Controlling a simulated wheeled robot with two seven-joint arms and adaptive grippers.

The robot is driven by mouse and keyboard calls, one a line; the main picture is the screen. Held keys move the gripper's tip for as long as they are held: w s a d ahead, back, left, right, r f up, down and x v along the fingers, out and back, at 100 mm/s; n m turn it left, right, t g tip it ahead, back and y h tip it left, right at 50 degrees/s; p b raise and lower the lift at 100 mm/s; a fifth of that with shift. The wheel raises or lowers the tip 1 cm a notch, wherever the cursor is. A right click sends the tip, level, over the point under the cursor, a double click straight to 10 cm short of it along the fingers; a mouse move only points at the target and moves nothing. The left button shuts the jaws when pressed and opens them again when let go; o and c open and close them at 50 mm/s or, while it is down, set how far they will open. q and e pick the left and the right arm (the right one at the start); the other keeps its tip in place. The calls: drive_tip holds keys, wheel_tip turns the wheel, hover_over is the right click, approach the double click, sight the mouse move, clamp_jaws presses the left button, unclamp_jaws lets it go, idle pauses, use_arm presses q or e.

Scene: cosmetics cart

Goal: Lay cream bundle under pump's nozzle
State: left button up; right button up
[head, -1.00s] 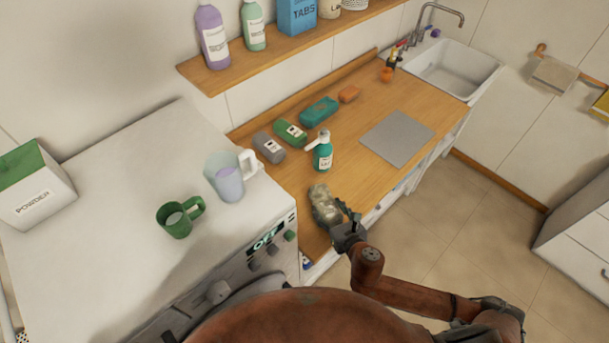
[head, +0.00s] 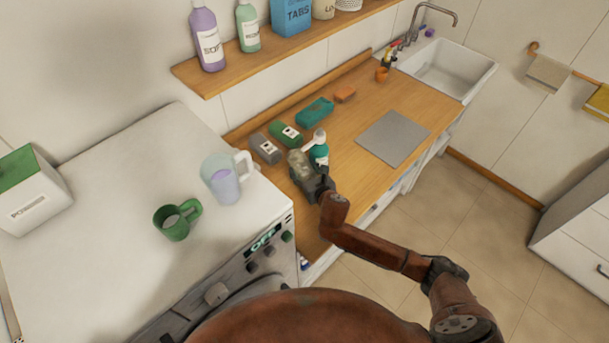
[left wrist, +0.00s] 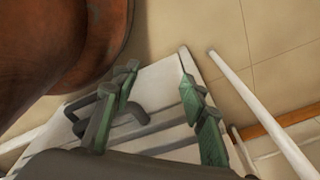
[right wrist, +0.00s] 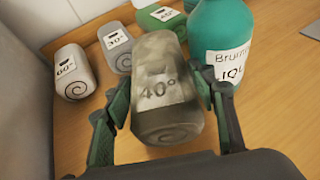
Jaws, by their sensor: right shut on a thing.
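The cream bundle (head: 299,162), rolled and marked 40°, is between the fingers of my right gripper (head: 312,180), which is shut on it. The bundle (right wrist: 160,80) fills the middle of the right wrist view. The pump is a teal bottle (head: 320,156) with a white nozzle (head: 315,142), upright on the wooden counter. In the head view the bundle is just left of the bottle, near the nozzle; I cannot tell whether it touches the counter. The bottle (right wrist: 222,45) also stands right of the bundle in the right wrist view. My left gripper (left wrist: 155,100) is open and empty, away from the counter.
A grey bundle (head: 265,148) and a green bundle (head: 286,134) lie behind the pump, with a teal block (head: 315,111) farther along. A 60° roll (right wrist: 75,72) shows in the right wrist view. A green mug (head: 176,222) and a jug (head: 224,182) stand on the white appliance.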

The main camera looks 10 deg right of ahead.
wheel_tip(320, 180, down, 3)
drive_tip(key=shift+f, duration=0.1)
drive_tip(key=o, duration=1.1)
drive_tip(key=v, duration=1.2)
drive_tip(key=shift+p, duration=0.4)
